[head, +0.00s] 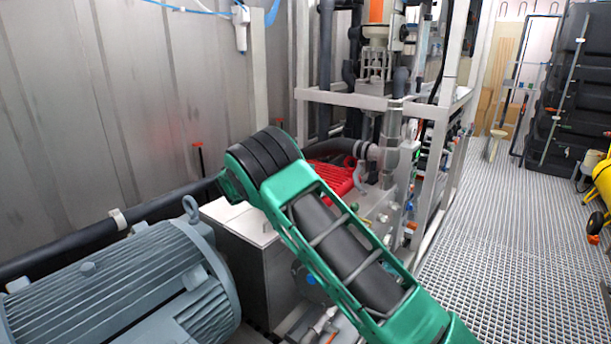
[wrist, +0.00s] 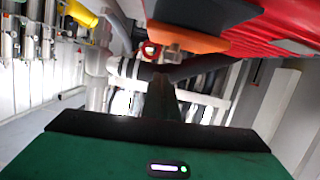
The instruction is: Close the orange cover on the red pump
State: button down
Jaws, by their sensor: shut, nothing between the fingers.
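The red pump (head: 338,172) stands behind my green arm in the head view, which hides part of it. In the wrist view, the red pump (wrist: 285,22) fills the upper right. The orange cover (wrist: 186,38) shows at the top middle of that view, beside the red body and against a dark part. I cannot tell how far open it stands. In the head view I cannot make out the cover. My gripper (wrist: 162,92) shows in the wrist view as dark, shut fingers with nothing between them, below the cover in the picture. I cannot tell whether they touch anything.
A large grey motor (head: 125,285) fills the lower left of the head view. A metal frame (head: 350,100) with pipes stands behind the pump. A grated walkway (head: 500,235) runs clear on the right. A grey wall (head: 110,90) is at the left.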

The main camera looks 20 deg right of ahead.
notch_tip(320, 180, up, 2)
jog(key=shift+r, duration=0.1)
jog(key=v, duration=0.9)
jog(key=s+d+g+y, duration=0.25)
jog(key=s+d, duration=0.55)
jog(key=d, duration=0.4)
jog(key=s+d+g+y, duration=0.2)
jog(key=s+d, duration=0.3)
jog(key=s, duration=0.3)
jog(key=s+d+g+y, duration=0.2)
jog(key=s+d, duration=0.2)
jog(key=s, duration=0.5)
jog(key=s+a+f+n+y, duration=0.1)
jog(key=s+a+y, duration=0.1)
jog(key=s, duration=0.9)
jog(key=s+a+f+n+g+y, duration=0.1)
jog(key=s+a+f+n+y, duration=0.1)
jog(key=s, duration=1)
jog(key=s+a+f+n+y, duration=0.1)
jog(key=s+a+y, duration=0.1)
jog(key=s, duration=1)
jog(key=shift+a+f, duration=0.3)
jog(key=shift+a, duration=0.55)
jog(key=shift+g+y, duration=0.25)
